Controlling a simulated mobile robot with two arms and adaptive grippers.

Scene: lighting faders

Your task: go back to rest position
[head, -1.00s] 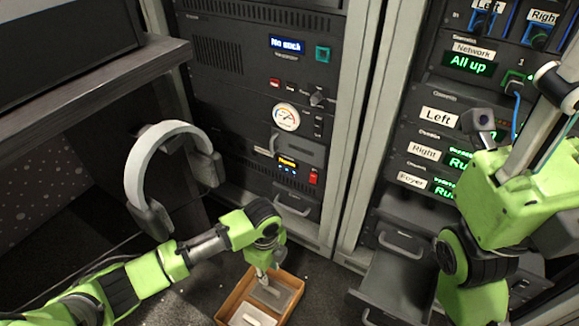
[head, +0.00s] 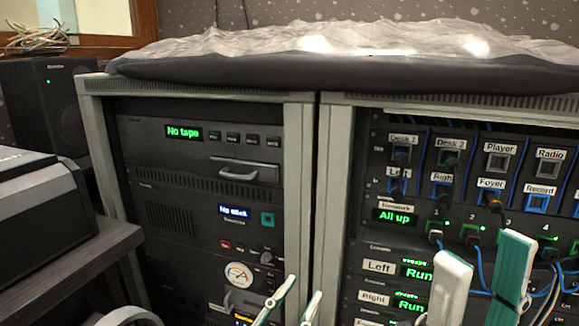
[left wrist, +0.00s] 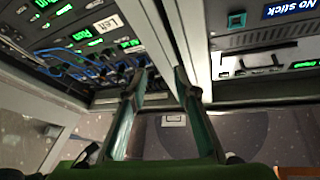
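My left gripper (head: 305,286) is at the bottom middle of the head view, in front of the upright between the two racks. Its two fingers are apart with nothing between them. In the left wrist view its fingers (left wrist: 160,74) also stand apart and empty. My right gripper (head: 482,250) is at the lower right of the head view, in front of the right rack. Its two pale fingers are spread. Blue and dark cables show between and beside them, seemingly behind. I see no object held. Both arms are mostly below the frame.
The left rack (head: 300,170) holds a "No tape" deck (head: 250,172) and a "No stick" unit (head: 205,227). The right rack has labelled switches and plugged cables. A plastic-covered dark slab (head: 220,73) lies on top. A desk (head: 75,262) and speaker (head: 40,105) stand left.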

